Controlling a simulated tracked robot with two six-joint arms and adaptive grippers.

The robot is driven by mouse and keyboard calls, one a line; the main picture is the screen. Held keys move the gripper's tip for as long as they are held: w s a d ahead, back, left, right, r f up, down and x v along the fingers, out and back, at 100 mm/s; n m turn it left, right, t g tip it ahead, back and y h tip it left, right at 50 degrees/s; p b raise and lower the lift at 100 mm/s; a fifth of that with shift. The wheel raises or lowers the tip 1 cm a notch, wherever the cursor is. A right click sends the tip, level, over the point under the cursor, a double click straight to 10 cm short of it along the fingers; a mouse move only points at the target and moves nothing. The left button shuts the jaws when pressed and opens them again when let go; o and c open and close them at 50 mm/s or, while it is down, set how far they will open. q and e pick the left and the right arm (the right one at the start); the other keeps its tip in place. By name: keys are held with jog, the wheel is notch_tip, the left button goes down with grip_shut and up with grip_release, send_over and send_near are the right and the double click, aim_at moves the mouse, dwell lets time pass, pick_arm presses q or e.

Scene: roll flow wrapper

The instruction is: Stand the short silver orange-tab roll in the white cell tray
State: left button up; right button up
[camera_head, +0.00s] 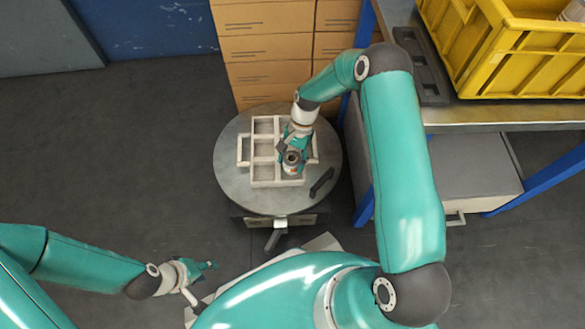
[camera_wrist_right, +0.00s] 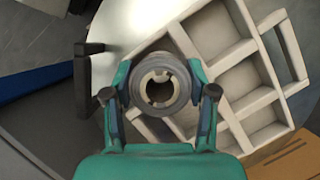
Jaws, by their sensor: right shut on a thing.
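The short silver roll (camera_wrist_right: 161,109) has a grey outside, a pale core and an open hole facing my right wrist camera. My right gripper (camera_wrist_right: 160,97) is shut on it, one finger on each side. In the head view the roll (camera_head: 291,157) is in my right gripper (camera_head: 292,155), over the right front part of the white cell tray (camera_head: 253,165). I cannot tell whether its lower end touches the tray. The tray has several square cells; the visible ones look empty, and my gripper hides some. My left gripper (camera_head: 207,267) is low at left, away from the tray; its opening is unclear.
The tray sits on a round metal table (camera_head: 228,178) with a black handle (camera_head: 321,183) at its right front. Cardboard boxes (camera_head: 265,48) stand behind. A workbench (camera_head: 500,115) with a yellow crate (camera_head: 520,65) is at right. The floor at left is clear.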

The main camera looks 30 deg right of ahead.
notch_tip(320, 180, down, 4)
jog(key=shift+f+b, duration=0.1)
jog(key=shift+b, duration=0.75)
jog(key=shift+f, duration=0.1)
jog(key=shift+s+f+b, duration=0.1)
jog(key=shift+f+b, duration=0.2)
jog(key=shift+f, duration=0.05)
jog(key=shift+f+b, duration=0.3)
jog(key=shift+c, duration=0.9)
jog(key=shift+d, duration=0.1)
grip_shut()
jog(key=o, duration=1.2)
grip_release()
jog(key=shift+f, duration=0.1)
jog(key=shift+o, duration=1.2)
jog(key=shift+f, duration=0.15)
